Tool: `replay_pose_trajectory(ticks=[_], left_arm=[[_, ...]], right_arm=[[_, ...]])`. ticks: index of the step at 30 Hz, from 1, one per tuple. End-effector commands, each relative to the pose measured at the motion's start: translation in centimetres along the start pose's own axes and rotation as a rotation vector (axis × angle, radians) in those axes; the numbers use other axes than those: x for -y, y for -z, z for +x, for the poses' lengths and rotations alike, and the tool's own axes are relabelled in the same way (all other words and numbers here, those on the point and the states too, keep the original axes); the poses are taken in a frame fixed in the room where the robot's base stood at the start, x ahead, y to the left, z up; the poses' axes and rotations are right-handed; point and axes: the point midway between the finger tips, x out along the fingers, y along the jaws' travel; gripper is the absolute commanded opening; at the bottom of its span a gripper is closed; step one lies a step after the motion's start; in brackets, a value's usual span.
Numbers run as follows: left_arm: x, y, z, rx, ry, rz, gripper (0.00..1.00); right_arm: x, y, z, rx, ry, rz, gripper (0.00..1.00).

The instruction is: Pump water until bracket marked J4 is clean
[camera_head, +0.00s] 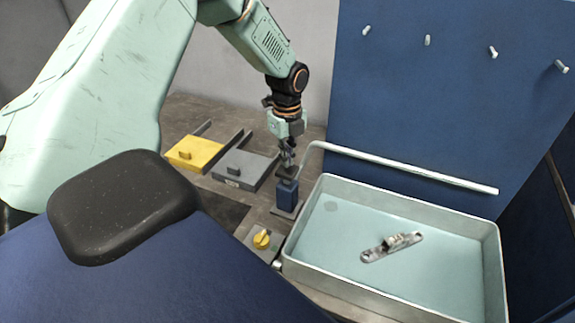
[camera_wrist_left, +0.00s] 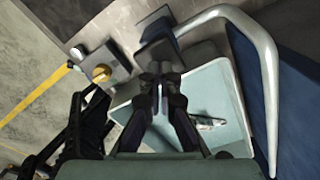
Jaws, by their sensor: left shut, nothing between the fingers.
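A metal bracket (camera_head: 391,246) with dark patches lies in a grey-rimmed tray (camera_head: 395,196) with a pale blue floor. It also shows in the wrist view (camera_wrist_left: 208,123); no J4 mark is legible. A small blue pump (camera_head: 286,196) with a dark top (camera_head: 287,178) stands just left of the tray. A pale pipe (camera_head: 400,166) runs from beside it over the tray's back; no water stream shows. My left gripper (camera_head: 287,163) is shut and empty, pointing down just above the pump top. In the wrist view its fingertips (camera_wrist_left: 158,72) meet beside the pump top (camera_wrist_left: 155,52).
A yellow knob (camera_head: 261,239) on a grey block sits in front of the pump. A yellow box (camera_head: 195,152) and a grey box (camera_head: 243,168) lie left of it. A blue panel (camera_head: 450,95) with several pegs stands behind the tray.

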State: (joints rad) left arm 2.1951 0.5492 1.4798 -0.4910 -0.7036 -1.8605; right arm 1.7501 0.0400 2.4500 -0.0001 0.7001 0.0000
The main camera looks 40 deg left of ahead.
Motion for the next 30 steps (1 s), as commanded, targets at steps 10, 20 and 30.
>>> replay_pose_trajectory(ticks=[10, 20, 30], left_arm=[[0.0, 0.0, 1.7, 0.0, 0.0, 0.0, 0.0], [0.0, 0.0, 3.1, 0.0, 0.0, 0.0, 0.0], [-0.1, 0.0, 4.7, -0.001, -0.003, 0.0, 0.0]], right_arm=[[0.0, 0.0, 1.1, 0.0, 0.0, 0.0, 0.4], [0.0, 0.0, 2.0, 0.0, 0.0, 0.0, 0.4], [0.0, 0.0, 3.0, 0.0, 0.0, 0.0, 0.4]])
